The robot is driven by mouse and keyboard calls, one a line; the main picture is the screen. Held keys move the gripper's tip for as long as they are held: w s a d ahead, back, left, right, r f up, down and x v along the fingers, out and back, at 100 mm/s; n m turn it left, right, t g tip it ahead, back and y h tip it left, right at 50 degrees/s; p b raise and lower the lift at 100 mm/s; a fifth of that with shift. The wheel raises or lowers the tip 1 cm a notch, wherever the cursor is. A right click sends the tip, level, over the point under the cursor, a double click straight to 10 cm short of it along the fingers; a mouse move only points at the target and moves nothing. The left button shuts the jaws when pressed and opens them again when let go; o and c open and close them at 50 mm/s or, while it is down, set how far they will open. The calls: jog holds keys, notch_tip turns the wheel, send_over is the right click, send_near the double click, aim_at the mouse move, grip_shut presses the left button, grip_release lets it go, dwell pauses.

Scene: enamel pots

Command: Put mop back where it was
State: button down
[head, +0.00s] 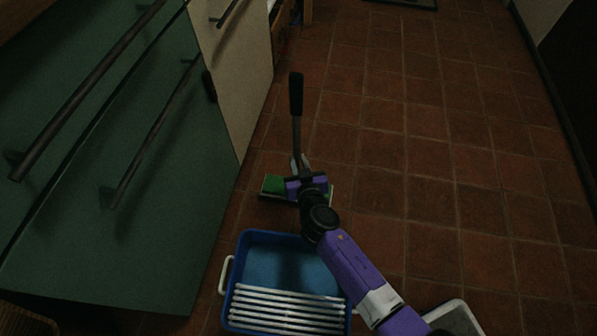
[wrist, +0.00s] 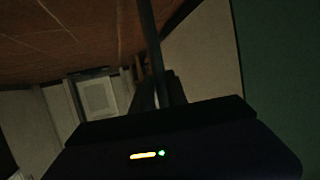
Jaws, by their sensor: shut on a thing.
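The mop stands nearly upright on the tiled floor in the head view, with a black grip (head: 296,93), a grey pole (head: 297,132) and a flat head with a green part (head: 273,184) and a pale edge. My gripper (head: 300,163) is shut on the pole low down, just above the head. My purple arm hides part of the mop head. In the wrist view the dark pole (wrist: 149,35) runs up from between the fingers of my gripper (wrist: 160,90).
A blue tub (head: 246,262) with a white slatted rack (head: 285,308) and a pale side handle stands in front of the mop, under my arm. Green cabinet fronts (head: 160,210) with bar handles line the left. The tiled floor (head: 430,160) to the right is clear.

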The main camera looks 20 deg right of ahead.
jog(key=shift+f+b, duration=1.1)
jog(key=shift+f, duration=0.8)
jog(key=c, duration=1.3)
grip_release()
jog(key=shift+f, duration=0.15)
jog(key=p, duration=0.3)
send_near(298, 167)
jog(key=d+r+v, duration=0.1)
jog(key=v, duration=0.2)
jog(key=shift+s+a, duration=0.25)
jog(key=shift+a, duration=0.4)
